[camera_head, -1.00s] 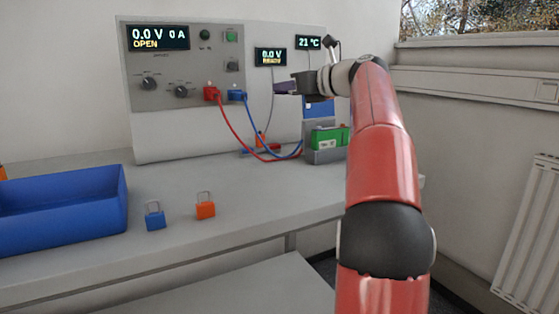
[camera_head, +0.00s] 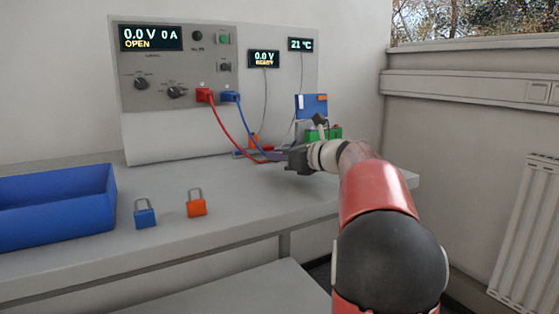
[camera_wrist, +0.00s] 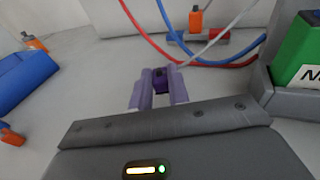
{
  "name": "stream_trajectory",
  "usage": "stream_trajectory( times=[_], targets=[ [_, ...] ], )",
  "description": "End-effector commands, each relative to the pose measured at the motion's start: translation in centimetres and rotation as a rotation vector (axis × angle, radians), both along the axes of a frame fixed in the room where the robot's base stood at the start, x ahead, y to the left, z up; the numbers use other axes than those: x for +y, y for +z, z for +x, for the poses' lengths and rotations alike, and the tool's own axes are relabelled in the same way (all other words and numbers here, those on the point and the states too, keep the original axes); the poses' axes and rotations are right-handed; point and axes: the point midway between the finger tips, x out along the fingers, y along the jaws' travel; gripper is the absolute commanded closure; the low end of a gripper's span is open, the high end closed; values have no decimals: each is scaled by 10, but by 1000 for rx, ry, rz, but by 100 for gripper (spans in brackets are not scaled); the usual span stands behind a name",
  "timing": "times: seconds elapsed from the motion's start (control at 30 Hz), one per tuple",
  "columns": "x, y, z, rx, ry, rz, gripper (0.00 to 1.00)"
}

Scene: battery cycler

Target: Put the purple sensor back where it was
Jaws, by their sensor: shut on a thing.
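In the head view the sensor (camera_head: 271,156) is a small purple patch at the tip of my gripper (camera_head: 283,157), low over the bench in front of the cycler. A small stand (camera_wrist: 198,40) with an orange piece (camera_wrist: 196,20) lies beyond the sensor in the wrist view, apart from it. Whether the sensor touches the bench cannot be told.
A red cable (camera_wrist: 140,32) and a blue cable (camera_wrist: 262,45) curve across the bench ahead. The green battery (camera_wrist: 302,52) sits in a grey holder (camera_wrist: 288,98) close on the right. A blue bin (camera_head: 60,205), blue padlock (camera_head: 145,217) and orange padlock (camera_head: 196,207) are at left.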

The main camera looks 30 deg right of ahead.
Motion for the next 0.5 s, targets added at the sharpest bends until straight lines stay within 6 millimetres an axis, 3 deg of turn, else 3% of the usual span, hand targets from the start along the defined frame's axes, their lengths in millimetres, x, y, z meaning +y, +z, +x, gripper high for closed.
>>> stream_trajectory(
  times=[0.5],
  targets=[
    [0, -10, 0, -1, 0, 1, 100]
  ],
)
